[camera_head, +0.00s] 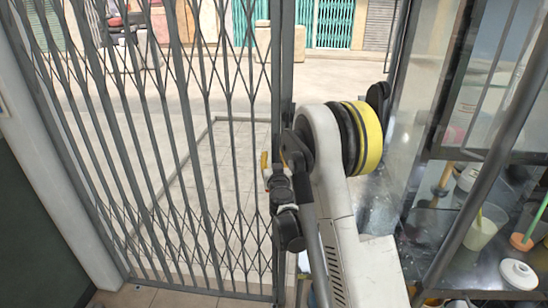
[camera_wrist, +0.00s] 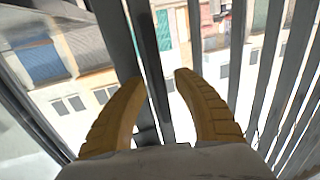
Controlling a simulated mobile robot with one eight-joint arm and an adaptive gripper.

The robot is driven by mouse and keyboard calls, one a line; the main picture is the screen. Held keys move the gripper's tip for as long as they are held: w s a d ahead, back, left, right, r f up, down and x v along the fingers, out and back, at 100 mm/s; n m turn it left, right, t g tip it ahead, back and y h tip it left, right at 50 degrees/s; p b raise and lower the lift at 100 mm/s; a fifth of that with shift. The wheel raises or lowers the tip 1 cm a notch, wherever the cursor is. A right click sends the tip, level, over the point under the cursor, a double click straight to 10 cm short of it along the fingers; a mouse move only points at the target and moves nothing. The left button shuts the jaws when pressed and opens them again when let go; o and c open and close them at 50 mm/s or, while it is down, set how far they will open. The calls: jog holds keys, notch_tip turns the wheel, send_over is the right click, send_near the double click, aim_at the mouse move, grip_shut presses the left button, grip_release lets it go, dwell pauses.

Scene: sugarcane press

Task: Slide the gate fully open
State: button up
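The gate (camera_head: 277,60) is a grey folding metal lattice. It stretches from the left wall to an upright end post near the middle of the head view. My gripper (camera_head: 265,165) is at about mid-height beside that end post; one yellow finger shows there, and the other is hard to make out. In the wrist view, the two yellow fingers of my gripper (camera_wrist: 160,80) are spread apart. A dark upright gate bar (camera_wrist: 150,62) runs between them, with a visible gap to the right finger. More gate bars (camera_wrist: 240,60) show on the right.
A glass-sided cabinet (camera_head: 462,110) with cups and lids stands close on the right. A pale pillar (camera_head: 62,190) and dark green wall (camera_head: 30,240) are on the left. A paved street and shutters (camera_head: 333,22) lie beyond the gate.

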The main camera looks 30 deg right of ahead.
grip_shut()
jog(key=shift+a, duration=0.1)
